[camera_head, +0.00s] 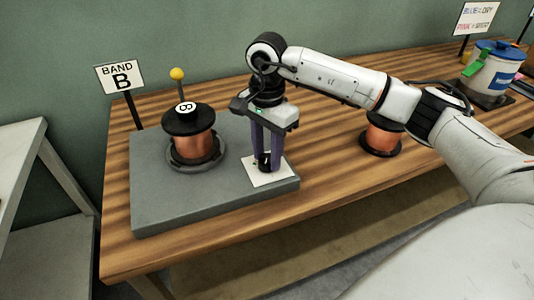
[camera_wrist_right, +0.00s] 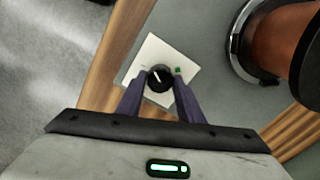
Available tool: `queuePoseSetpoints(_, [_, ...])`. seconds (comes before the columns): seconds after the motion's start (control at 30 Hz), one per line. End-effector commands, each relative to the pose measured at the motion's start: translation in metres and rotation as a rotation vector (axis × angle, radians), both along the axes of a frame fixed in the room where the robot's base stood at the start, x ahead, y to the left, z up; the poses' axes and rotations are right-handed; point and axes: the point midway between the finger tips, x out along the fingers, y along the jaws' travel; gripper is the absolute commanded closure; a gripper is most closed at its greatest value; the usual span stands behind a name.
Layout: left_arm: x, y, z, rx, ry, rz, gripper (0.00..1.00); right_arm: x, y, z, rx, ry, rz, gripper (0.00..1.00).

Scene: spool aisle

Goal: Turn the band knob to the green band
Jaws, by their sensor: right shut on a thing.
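The black band knob (camera_wrist_right: 160,77) sits on a square white plate (camera_wrist_right: 157,50) at the corner of the grey base. A white pointer line shows on its top in the right wrist view. A small green mark (camera_wrist_right: 178,70) lies just right of the knob on the plate; the pointer is not on it, aiming to its left. My right gripper (camera_head: 266,163) points down over the plate, its purple fingers shut on the knob. In the head view the fingers partly hide the knob. My left gripper is not in view.
The grey base (camera_head: 205,210) also bears a copper spool (camera_head: 196,148) with a black "B" top, beside a "BAND B" sign (camera_head: 119,77) and a yellow ball on a post (camera_head: 177,74). Another copper spool (camera_head: 382,140) stands behind my right arm. A white bucket (camera_head: 490,65) is far right.

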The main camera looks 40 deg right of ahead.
Motion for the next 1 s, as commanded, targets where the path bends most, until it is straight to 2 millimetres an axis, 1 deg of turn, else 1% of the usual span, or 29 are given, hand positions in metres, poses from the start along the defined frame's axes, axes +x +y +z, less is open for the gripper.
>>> queuePoseSetpoints(1.0, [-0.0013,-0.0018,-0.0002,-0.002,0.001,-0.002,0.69,0.0001,-0.0002,0.0014,0.001,-0.002,-0.965,0.89])
